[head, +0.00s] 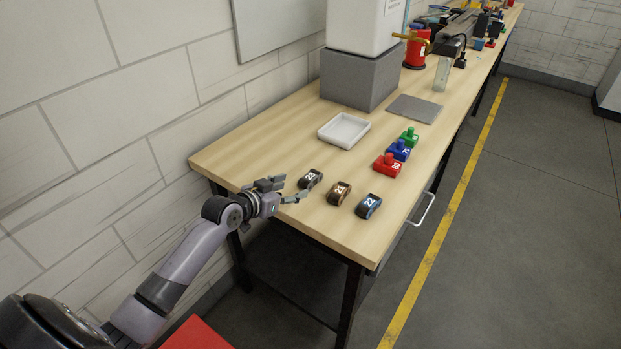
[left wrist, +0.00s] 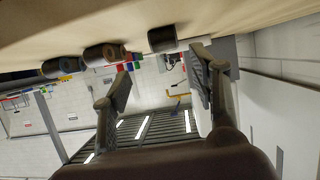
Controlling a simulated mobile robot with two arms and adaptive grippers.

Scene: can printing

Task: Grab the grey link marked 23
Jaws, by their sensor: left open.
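The grey link marked 23 (head: 310,179) lies on the table near its left front edge, the leftmost of three small links in a row. My left gripper (head: 289,189) is open and empty, just to the left of this link and apart from it, low by the table edge. In the left wrist view the fingers (left wrist: 162,82) are spread wide. A dark link, apparently the grey one (left wrist: 162,39), sits ahead between and beyond them, on the table that fills the top of that view. My right gripper is not in view.
A brown link (head: 338,193) and a dark link marked 22 (head: 368,206) stand to the right of it. Red (head: 387,166), blue (head: 399,151) and green (head: 409,138) blocks and a white tray (head: 344,130) lie farther back.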

